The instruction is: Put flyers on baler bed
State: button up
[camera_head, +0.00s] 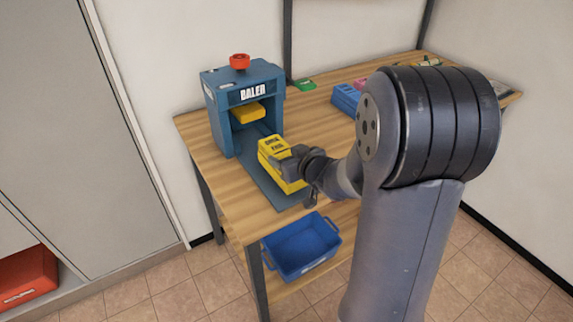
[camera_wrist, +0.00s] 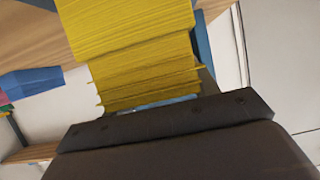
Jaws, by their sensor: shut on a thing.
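A yellow stack of flyers (camera_head: 275,158) is in my gripper (camera_head: 299,167), at the front of the blue baler (camera_head: 222,104). The stack is over or on the baler's flat blue bed (camera_head: 267,183); I cannot tell whether it touches. In the wrist view the flyers (camera_wrist: 140,50) fill the top middle, their layered edges showing. The baler has a red knob (camera_head: 239,61) on top and a yellow block (camera_head: 247,113) inside its opening. My gripper is shut on the flyers, and its fingertips are partly hidden.
The baler stands on a wooden table (camera_head: 320,118). A blue object (camera_head: 346,98) and a green one (camera_head: 305,85) lie farther back. A blue bin (camera_head: 301,246) is below the table's front. A red bin (camera_head: 27,277) is at lower left.

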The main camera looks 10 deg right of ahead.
jog(key=shift+f, duration=0.6)
jog(key=shift+f, duration=0.25)
jog(key=o, duration=1.7)
jog(key=shift+c, duration=0.2)
